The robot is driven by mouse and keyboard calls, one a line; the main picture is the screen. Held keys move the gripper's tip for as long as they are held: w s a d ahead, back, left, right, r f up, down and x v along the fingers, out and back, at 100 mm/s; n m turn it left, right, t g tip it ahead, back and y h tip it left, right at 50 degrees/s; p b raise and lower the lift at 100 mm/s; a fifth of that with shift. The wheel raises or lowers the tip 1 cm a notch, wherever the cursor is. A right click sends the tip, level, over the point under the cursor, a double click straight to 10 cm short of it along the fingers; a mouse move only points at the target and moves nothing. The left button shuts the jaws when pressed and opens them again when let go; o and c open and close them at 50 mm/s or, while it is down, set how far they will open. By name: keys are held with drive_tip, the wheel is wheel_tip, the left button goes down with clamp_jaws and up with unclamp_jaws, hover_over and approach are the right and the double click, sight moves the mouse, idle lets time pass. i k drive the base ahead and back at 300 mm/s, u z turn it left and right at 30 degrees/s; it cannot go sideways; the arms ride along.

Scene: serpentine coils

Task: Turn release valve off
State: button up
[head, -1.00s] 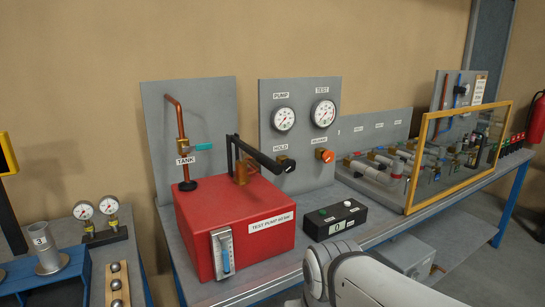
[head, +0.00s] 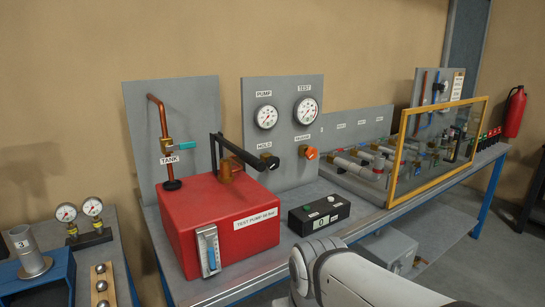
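The release valve is an orange knob (head: 310,152) on the grey gauge panel (head: 280,180), under a small label that appears to read RELEASE. The black hold knob (head: 270,162) is to its left, under the HOLD label and close to the end of the black pump handle. The PUMP gauge (head: 266,117) and TEST gauge (head: 306,110) are above them. My white arm shows at the bottom of the head view, well below and apart from the knob. My gripper is not visible.
The red test pump box (head: 215,225) with its black lever (head: 240,150) stands left of the knob. A black box with buttons (head: 319,215) sits on the bench in front. A yellow-framed clear guard (head: 440,150) is at right.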

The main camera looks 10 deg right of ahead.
sight(311, 154)
drive_tip(key=k, duration=1.2)
drive_tip(key=z, duration=0.45)
drive_tip(key=i, duration=0.65)
drive_tip(key=z, duration=0.6)
drive_tip(key=i, duration=1.1)
drive_tip(key=u, duration=0.7)
drive_tip(key=i, duration=0.85)
drive_tip(key=u, duration=0.6)
